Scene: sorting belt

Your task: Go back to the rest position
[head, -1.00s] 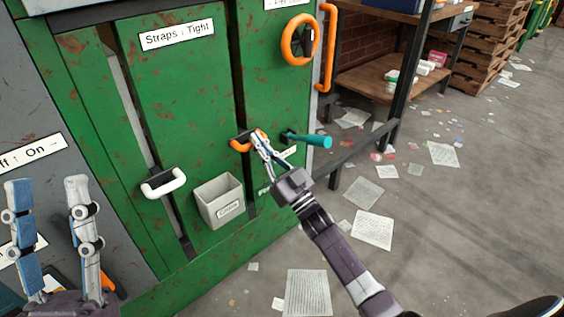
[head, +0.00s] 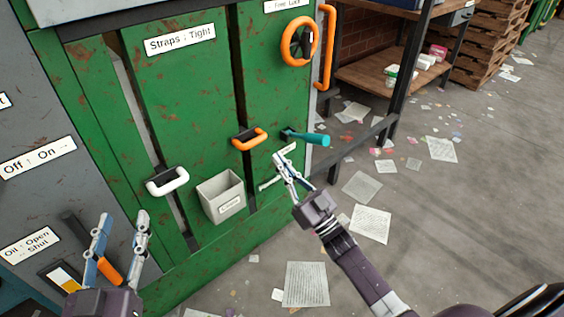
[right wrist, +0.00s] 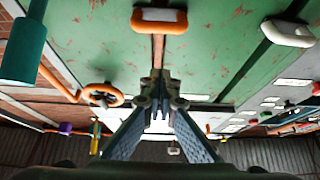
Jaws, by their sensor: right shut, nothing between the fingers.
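My right gripper (head: 288,165) is shut and empty in the head view, in front of the green machine panel, below and to the right of the orange handle (head: 249,139) and apart from it. In the right wrist view its fingers (right wrist: 157,88) meet at the tips, and the orange handle (right wrist: 159,20) stands clear of them.
A teal lever (head: 308,138) juts out close to my right gripper. A white handle (head: 167,181), a grey bin (head: 222,196) and an orange wheel (head: 300,41) are on the green panel. An orange-gripped lever (head: 108,270) is beside my left gripper. A shelf (head: 372,82) stands behind; open floor is at right.

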